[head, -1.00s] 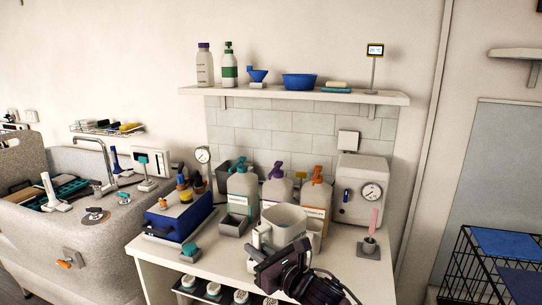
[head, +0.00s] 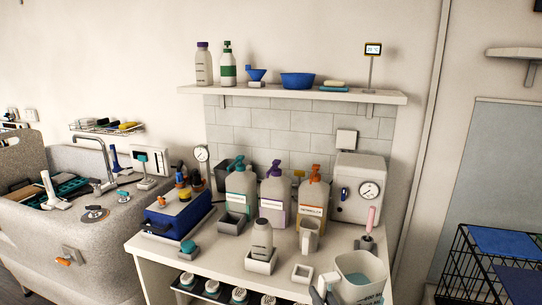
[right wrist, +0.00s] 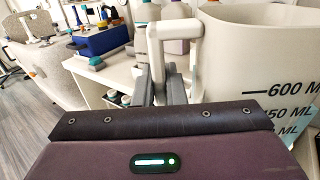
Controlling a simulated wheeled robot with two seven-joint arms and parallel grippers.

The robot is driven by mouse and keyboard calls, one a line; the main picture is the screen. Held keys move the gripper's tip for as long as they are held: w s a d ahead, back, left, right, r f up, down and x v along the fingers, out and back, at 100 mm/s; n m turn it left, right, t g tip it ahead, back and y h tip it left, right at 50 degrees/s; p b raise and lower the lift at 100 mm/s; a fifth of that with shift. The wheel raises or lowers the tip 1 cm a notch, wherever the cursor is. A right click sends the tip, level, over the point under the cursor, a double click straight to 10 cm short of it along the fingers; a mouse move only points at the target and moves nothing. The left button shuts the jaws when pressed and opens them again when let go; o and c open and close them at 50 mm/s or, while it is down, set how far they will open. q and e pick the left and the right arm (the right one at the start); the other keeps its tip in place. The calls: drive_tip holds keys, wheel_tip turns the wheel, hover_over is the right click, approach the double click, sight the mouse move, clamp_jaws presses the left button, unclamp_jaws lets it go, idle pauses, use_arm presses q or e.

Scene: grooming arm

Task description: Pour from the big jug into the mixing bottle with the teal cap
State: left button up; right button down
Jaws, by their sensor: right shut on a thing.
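The big jug (head: 350,291) is pale, with bluish liquid visible inside, at the front right of the counter in the head view. In the right wrist view the jug (right wrist: 262,60) shows dark volume marks and looks about upright. My right gripper (right wrist: 168,88) is shut on the jug's handle (right wrist: 160,42). A pale bottle (head: 262,236), probably the mixing bottle, stands upright in a square grey holder, left of the jug and apart from it. A teal cap (head: 188,246) sits on a small grey block further left. My left gripper is not in view.
Three pump bottles, teal (head: 240,185), purple (head: 275,195) and orange (head: 312,198), stand behind. A blue case (head: 178,216) is at left.

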drive_tip(key=s+d+f+m+h, duration=0.1)
drive_tip(key=s+d+m+h, duration=0.2)
drive_tip(key=d, duration=0.6)
drive_tip(key=s+h, duration=0.2)
drive_tip(key=s, duration=0.1)
drive_tip(key=shift+s+f+t, duration=0.25)
drive_tip(key=shift+s+t, duration=0.05)
drive_tip(key=shift+w, duration=0.1)
